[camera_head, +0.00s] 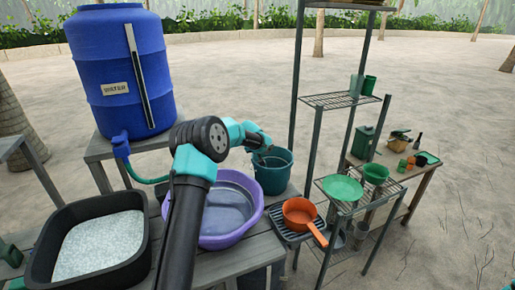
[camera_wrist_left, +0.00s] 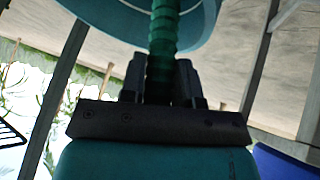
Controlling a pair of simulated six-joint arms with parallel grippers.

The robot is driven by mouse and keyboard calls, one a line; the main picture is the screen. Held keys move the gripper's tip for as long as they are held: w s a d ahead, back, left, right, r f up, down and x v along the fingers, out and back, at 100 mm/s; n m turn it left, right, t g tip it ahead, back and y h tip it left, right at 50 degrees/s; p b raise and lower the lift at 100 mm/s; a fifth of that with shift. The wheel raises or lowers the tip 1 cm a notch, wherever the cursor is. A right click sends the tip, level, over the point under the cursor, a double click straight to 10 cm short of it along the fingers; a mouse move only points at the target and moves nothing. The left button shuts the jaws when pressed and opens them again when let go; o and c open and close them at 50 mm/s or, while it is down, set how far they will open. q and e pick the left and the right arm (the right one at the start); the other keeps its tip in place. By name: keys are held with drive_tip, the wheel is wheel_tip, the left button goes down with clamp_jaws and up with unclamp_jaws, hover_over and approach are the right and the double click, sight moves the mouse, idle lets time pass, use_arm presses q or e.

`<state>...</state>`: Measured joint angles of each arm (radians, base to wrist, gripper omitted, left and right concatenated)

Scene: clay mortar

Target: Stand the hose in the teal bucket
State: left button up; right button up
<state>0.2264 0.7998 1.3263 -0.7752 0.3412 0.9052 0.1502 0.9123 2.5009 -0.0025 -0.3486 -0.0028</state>
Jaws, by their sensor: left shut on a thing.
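The teal bucket (camera_head: 272,181) stands on the bench right of the purple basin in the head view. Its rounded wall also shows at the top of the left wrist view (camera_wrist_left: 203,28). The green ribbed hose (camera_wrist_left: 162,45) runs between the fingers of my left gripper (camera_wrist_left: 160,82), which is shut on it. The hose overlaps the bucket in that view. In the head view a length of hose (camera_head: 150,180) leaves the barrel's tap and passes behind my arm. My left gripper (camera_head: 261,150) is at the bucket's rim. I cannot tell how deep the hose end sits. My right gripper is not in view.
A blue water barrel (camera_head: 118,70) stands at the back left. A purple basin (camera_head: 232,205) and a black tub (camera_head: 95,245) of pale material are in front. An orange pan (camera_head: 299,215) sits right of the basin. A metal shelf (camera_head: 330,101) rises behind it.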

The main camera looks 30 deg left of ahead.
use_arm(q)
drive_tip(key=o, duration=1)
drive_tip(key=shift+c, duration=0.2)
drive_tip(key=shift+o, duration=0.2)
drive_tip(key=o, duration=0.7)
drive_tip(key=shift+o, duration=0.2)
drive_tip(key=w+v, duration=0.1)
drive_tip(key=v, duration=0.9)
drive_tip(key=shift+s+r, duration=0.25)
drive_tip(key=shift+r, duration=0.35)
